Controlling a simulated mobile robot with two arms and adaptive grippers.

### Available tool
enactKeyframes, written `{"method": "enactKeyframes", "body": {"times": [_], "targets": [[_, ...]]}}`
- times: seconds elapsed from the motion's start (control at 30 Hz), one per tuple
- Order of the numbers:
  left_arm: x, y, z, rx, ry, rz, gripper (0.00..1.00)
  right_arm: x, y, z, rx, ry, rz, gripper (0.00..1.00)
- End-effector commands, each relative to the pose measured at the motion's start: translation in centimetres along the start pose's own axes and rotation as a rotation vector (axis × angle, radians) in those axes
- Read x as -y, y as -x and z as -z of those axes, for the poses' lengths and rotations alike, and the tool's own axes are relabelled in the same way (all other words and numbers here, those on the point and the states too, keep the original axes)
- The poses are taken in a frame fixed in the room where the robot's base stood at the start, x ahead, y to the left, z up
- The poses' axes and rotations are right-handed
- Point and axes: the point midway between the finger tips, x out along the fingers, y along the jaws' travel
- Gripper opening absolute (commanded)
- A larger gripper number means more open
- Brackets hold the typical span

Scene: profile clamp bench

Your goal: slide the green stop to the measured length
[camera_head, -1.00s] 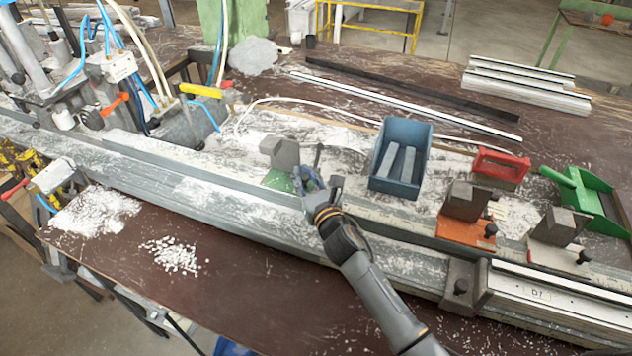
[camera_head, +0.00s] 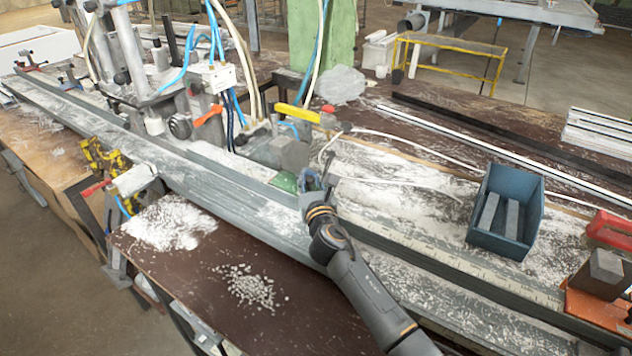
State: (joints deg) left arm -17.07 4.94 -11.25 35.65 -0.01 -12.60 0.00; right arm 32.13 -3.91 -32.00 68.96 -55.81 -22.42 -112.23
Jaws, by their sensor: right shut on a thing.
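The green stop has a grey block (camera_head: 289,154) standing on a green base (camera_head: 284,181). It sits on the long grey rail (camera_head: 410,246), close to the machine at the left. My right gripper (camera_head: 313,184) is shut on the green stop at its right side, and its fingers hide part of the stop. A pale measuring scale (camera_head: 470,265) runs along the rail to the right of the gripper. I cannot read its marks. My left gripper is not in view.
The machine with hoses (camera_head: 205,90) and a yellow handle (camera_head: 298,113) stand just beyond the stop. A blue bin (camera_head: 506,215) with grey pieces and an orange stop (camera_head: 600,305) are at the right. White chips (camera_head: 245,287) lie on the near tabletop.

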Motion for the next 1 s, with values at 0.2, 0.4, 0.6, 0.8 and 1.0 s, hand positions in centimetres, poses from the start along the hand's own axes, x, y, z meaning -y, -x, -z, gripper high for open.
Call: {"method": "enactKeyframes", "body": {"times": [0.2, 0.4, 0.6, 0.8, 1.0], "targets": [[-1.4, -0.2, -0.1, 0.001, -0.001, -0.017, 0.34, -1.3, 0.1, 0.6, -0.008, -0.008, -0.02, 0.0], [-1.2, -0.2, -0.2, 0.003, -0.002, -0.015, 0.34, -1.3, 0.1, 0.6, -0.008, -0.009, -0.02, 0.0], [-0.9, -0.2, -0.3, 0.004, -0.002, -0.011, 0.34, -1.2, 0.1, 0.6, -0.008, -0.008, -0.018, 0.45], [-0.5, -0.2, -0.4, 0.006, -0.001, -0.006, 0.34, -0.9, 0.0, 0.4, -0.005, -0.005, -0.013, 0.46], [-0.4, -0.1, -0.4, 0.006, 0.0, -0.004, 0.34, -0.7, -0.1, 0.2, -0.003, -0.003, -0.01, 0.46]]}}
